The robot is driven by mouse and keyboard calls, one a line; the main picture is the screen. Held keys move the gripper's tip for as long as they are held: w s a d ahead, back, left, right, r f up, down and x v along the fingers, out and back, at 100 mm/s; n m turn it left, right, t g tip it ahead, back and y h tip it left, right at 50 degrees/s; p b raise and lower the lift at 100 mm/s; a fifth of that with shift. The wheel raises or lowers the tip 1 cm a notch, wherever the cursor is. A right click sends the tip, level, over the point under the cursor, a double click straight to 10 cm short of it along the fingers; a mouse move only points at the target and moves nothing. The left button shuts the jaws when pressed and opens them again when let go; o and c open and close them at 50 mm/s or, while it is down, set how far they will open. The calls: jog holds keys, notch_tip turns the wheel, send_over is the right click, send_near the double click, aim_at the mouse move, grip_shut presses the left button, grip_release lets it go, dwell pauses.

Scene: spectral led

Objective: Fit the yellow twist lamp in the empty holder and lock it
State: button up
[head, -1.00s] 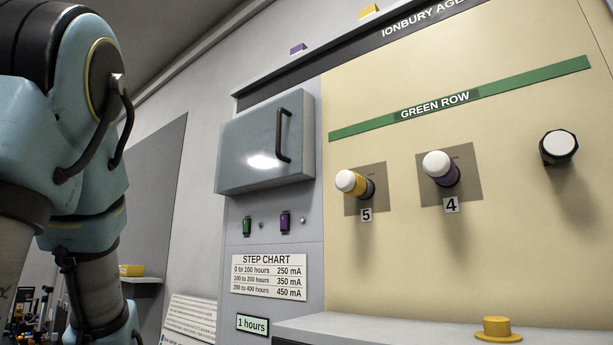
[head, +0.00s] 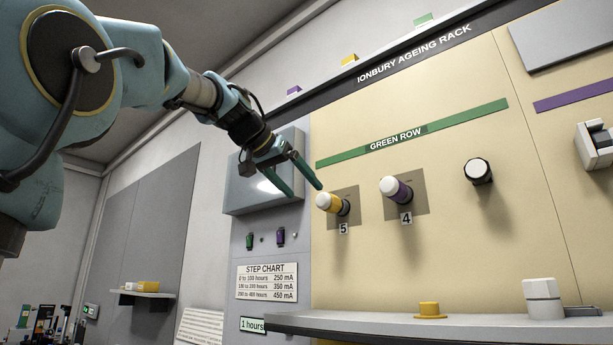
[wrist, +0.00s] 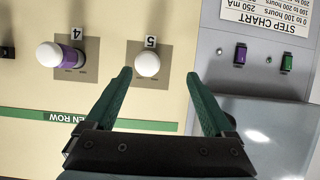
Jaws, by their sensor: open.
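A lamp with a yellow band and a white dome (head: 334,204) sits in position 5 on the cream panel; its dome shows in the wrist view (wrist: 147,64). My gripper (head: 306,190) is open and empty, just left of and above this lamp. In the wrist view the fingertips (wrist: 160,74) stand apart on either side of the dome, nearer its left. A purple-banded lamp (head: 398,190) sits in position 4. To its right is a black round fitting with a white face (head: 478,171); I cannot tell if it is an empty holder. A yellow hat-shaped piece (head: 430,310) rests on the grey ledge.
The grey ledge (head: 380,322) runs below the panel, with a white cylinder (head: 543,299) at its right. A step chart (head: 267,282) hangs below. The panel between lamps and ledge is clear.

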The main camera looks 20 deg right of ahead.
aim_at(330, 212)
jog(key=shift+m, duration=0.3)
jog(key=w+d+p, duration=0.1)
jog(key=d, duration=0.2)
jog(key=w+d+f+p, duration=0.1)
jog(key=d, duration=0.2)
jog(key=w+d+f+p, duration=0.1)
jog(key=d, duration=0.2)
jog(key=shift+c, duration=0.3)
